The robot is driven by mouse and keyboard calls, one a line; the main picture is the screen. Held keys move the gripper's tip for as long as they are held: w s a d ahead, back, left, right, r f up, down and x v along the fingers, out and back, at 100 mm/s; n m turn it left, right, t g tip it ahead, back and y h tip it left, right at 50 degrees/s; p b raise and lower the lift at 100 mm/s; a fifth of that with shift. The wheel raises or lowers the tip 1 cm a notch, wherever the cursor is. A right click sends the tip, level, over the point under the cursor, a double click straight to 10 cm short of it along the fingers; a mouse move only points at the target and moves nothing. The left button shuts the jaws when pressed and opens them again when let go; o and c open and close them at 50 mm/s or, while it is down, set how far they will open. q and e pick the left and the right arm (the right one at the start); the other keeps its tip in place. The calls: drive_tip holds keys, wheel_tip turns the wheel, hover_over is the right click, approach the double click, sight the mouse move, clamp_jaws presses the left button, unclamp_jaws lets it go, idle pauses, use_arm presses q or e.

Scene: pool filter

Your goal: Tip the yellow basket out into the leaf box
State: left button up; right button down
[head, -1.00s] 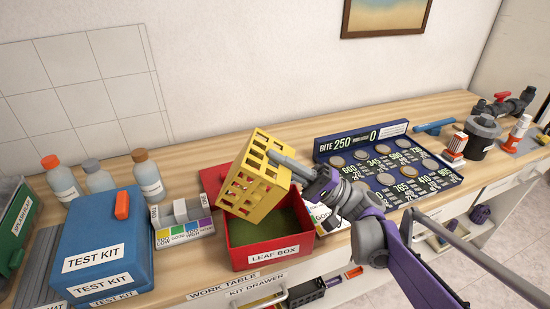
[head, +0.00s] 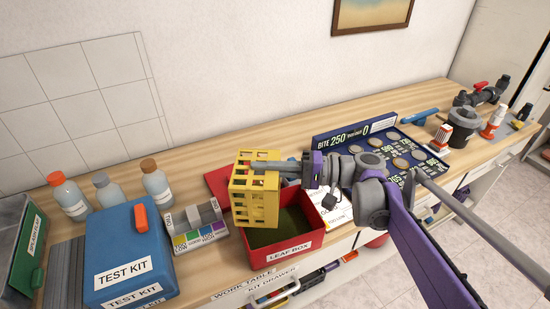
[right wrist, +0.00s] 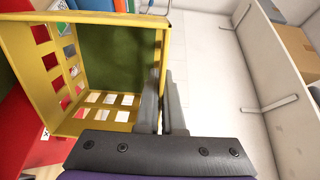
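The yellow basket (head: 256,204), a box with square holes in its walls, hangs over the back left part of the red leaf box (head: 294,242). My right gripper (head: 278,168) reaches in from the right and is shut on the basket's wall. In the right wrist view, the gripper's fingers (right wrist: 162,105) close on the edge of the basket (right wrist: 45,60). Green shows beyond the basket's walls; I cannot tell whether it is contents or the box floor. The leaf box is open, with a dark green inside. My left gripper is not in view.
A blue test kit (head: 128,250) and a colour-strip holder (head: 194,228) stand left of the box. Several bottles (head: 108,189) stand behind them. A dark blue coin board (head: 375,150) lies to the right. The table's front edge is close to the box.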

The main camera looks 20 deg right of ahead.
sight(248, 167)
drive_tip(key=a+h+p, duration=0.1)
drive_tip(key=w+a+r+g+h+p, duration=0.1)
drive_tip(key=a+r+h+p, duration=0.1)
drive_tip(key=p, duration=0.1)
drive_tip(key=shift+w+a+r+g, duration=0.1)
drive_tip(key=shift+w+r+g, duration=0.15)
drive_tip(key=shift+w+g, duration=0.15)
drive_tip(key=a+f+g+h, duration=0.1)
drive_tip(key=f+g+h, duration=0.1)
drive_tip(key=h, duration=0.2)
drive_tip(key=w+a+f+g+h+p, duration=0.1)
drive_tip(key=f+g+h, duration=0.1)
drive_tip(key=h, duration=0.2)
drive_tip(key=w+a+f+g+h+p, duration=0.1)
drive_tip(key=f+g+h, duration=0.1)
drive_tip(key=h, duration=0.2)
drive_tip(key=shift+a+f+h, duration=0.3)
drive_tip(key=shift+a, duration=0.05)
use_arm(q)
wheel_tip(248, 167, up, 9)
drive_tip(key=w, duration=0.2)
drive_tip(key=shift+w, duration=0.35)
use_arm(e)
drive_tip(key=shift+g, duration=0.3)
